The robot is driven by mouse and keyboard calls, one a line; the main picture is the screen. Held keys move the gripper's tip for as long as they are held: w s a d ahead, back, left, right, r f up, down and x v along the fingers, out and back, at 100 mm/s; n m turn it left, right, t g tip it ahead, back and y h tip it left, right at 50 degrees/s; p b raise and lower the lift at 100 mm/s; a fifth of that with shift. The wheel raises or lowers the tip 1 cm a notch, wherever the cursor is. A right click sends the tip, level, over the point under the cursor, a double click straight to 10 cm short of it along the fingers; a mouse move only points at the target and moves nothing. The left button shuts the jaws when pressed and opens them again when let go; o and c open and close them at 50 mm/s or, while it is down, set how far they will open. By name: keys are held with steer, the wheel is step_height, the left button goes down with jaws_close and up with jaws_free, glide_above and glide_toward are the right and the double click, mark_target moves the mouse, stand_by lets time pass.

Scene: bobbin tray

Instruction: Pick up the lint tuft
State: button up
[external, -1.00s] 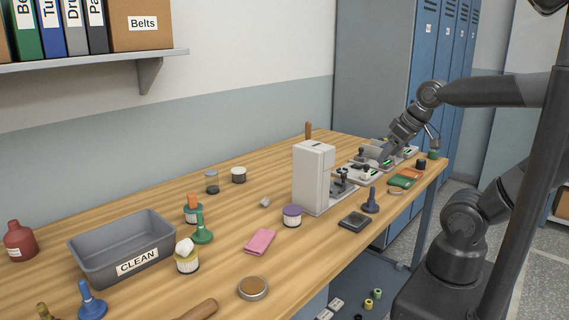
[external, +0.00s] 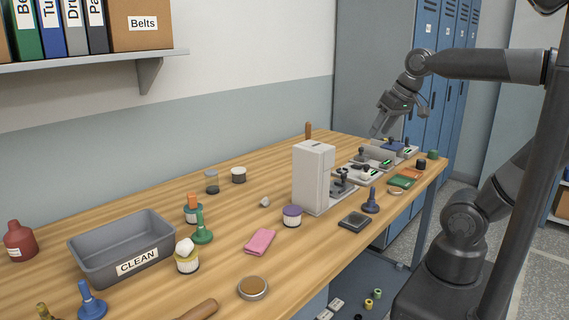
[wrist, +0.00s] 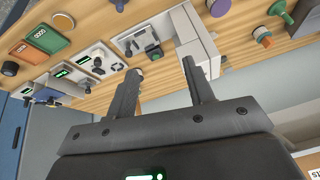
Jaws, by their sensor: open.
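A small pale grey lump (external: 265,202), which looks like the lint tuft, lies on the bare wood of the bench, left of the white machine and behind the purple-lidded jar. It is too small to make out its texture. I cannot pick it out in the wrist view. My gripper (external: 377,132) is up in the air above the far right part of the bench, well away from the lump. In the wrist view my gripper (wrist: 160,66) has its two fingers apart, with nothing between them.
The tall white machine (external: 313,170) stands between my gripper and the lump. A purple-lidded jar (external: 292,217), a pink cloth (external: 260,241) and a green-handled tool (external: 202,232) are near the lump. A grey CLEAN bin (external: 105,254) stands at left.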

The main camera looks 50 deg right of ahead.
steer(key=w+a+r+m+g+y, duration=0.1)
steer(key=w+r+m, duration=0.1)
steer(key=w, duration=0.3)
steer(key=w+a+r+m+g, duration=0.1)
steer(key=w+a+m, duration=0.15)
steer(key=w, duration=0.25)
steer(key=m+g+y, duration=0.2)
steer(key=m+g, duration=0.1)
steer(key=m, duration=0.9)
glide_above(265, 202)
steer(key=w+d, duration=0.1)
steer(key=d, duration=0.2)
step_height(265, 202, down, 25)
steer(key=shift+w+a+r, duration=0.1)
steer(key=shift+a, duration=0.05)
steer(key=shift+d+x, duration=0.15)
steer(key=shift+x, duration=1.3)
steer(key=shift+d+x, duration=0.1)
steer(key=shift+x, duration=1.4)
steer(key=shift+c, duration=0.5)
jaws_close()
